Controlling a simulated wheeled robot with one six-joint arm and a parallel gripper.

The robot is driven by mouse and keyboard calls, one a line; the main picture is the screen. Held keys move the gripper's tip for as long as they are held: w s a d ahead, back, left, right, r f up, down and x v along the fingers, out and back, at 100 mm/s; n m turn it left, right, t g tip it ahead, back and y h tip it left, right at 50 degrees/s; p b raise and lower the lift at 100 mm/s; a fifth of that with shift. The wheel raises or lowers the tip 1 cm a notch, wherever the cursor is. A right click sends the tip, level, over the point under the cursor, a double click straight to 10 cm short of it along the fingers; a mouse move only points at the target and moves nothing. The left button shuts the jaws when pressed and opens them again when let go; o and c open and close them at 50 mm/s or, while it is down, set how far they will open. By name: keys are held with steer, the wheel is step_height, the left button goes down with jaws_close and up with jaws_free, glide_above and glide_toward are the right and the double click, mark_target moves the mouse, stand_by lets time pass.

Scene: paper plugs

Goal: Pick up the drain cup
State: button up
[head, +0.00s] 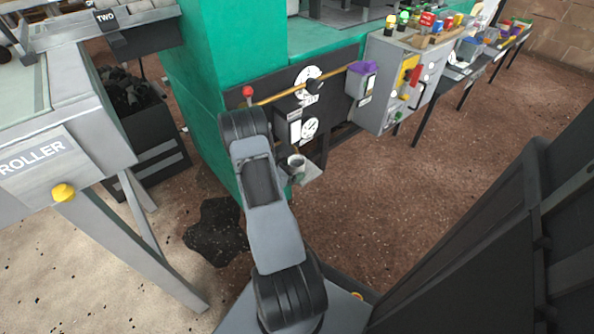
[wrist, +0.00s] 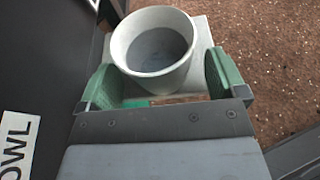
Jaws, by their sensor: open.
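The drain cup (head: 297,162) is a small pale grey cup standing upright on a small ledge (head: 313,174) on the front of the green machine. In the wrist view the cup (wrist: 155,45) fills the upper middle, with its round mouth open and a darker grey inside. Whether that is liquid or the bottom, I cannot tell. My gripper (wrist: 162,80) is open, with one green finger pad on the left and one on the right of the cup's near side. Contact with the cup cannot be made out. In the head view my arm hides most of the gripper.
The green machine (head: 205,90) with a dark gauge panel stands behind the ledge. A grey control box (head: 385,85) is to the right. A roller table (head: 60,150) and a dark bin (head: 150,140) are at left. Brown floor (head: 400,210) lies open to the right.

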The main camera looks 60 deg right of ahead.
steer(key=shift+x, duration=0.9)
steer(key=c, duration=1)
steer(key=shift+r, duration=0.1)
